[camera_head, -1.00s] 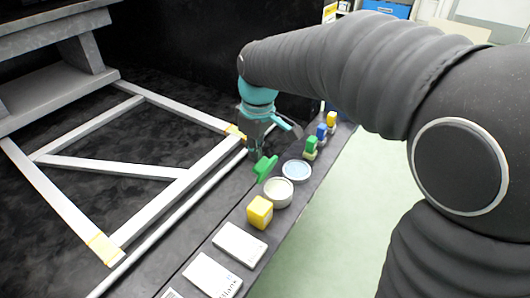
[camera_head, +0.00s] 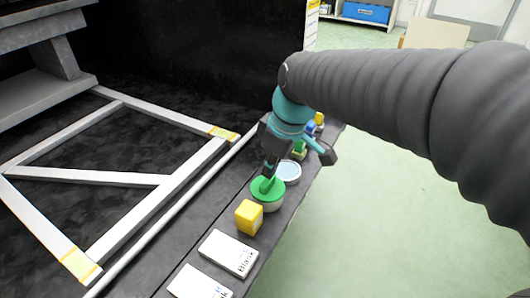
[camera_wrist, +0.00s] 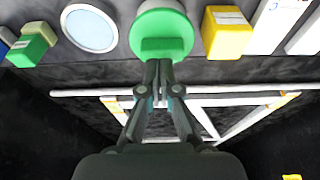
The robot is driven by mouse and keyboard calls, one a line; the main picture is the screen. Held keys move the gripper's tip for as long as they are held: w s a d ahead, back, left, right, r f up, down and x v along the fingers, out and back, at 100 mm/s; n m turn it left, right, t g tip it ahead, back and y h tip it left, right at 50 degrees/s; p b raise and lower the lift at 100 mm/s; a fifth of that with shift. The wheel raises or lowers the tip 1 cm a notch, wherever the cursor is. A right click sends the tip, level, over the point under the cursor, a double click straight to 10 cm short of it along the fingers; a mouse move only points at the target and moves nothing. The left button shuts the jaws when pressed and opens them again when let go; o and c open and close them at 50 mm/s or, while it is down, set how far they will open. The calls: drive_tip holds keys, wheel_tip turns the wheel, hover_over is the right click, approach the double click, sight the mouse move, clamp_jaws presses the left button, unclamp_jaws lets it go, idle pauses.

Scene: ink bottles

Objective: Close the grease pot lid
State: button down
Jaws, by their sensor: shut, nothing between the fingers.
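The green lid (camera_head: 267,190) lies over the white grease pot (camera_head: 272,206) on the dark ledge. In the wrist view the lid (camera_wrist: 178,30) covers most of the pot, with a sliver of pale rim (camera_wrist: 158,4) showing at the far edge. A raised green grip bar on the lid (camera_wrist: 162,48) faces my gripper. My gripper (camera_head: 267,177) is shut and empty, its fingertips close together at the grip bar's near side in the wrist view (camera_wrist: 158,64). I cannot tell whether they touch it, or whether the lid is fully seated.
A yellow ink bottle (camera_head: 249,217) stands close on the near side of the pot, a round blue-grey dish (camera_head: 288,171) on the far side. White boxes (camera_head: 228,253) lie nearer; small coloured bottles (camera_head: 300,148) stand farther along. A pale rail frame (camera_head: 100,177) fills the left.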

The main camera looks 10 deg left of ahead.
sight(274, 189)
drive_tip(key=shift+s+d+f+b, duration=0.2)
drive_tip(key=shift+d+f+b, duration=0.05)
drive_tip(key=shift+d+f, duration=0.25)
drive_tip(key=shift+s+d+f+b, duration=0.15)
drive_tip(key=shift+d+f+b, duration=0.05)
drive_tip(key=shift+d+f, duration=0.25)
drive_tip(key=shift+s+f, duration=0.1)
drive_tip(key=shift+f, duration=0.1)
drive_tip(key=shift+r, duration=0.1)
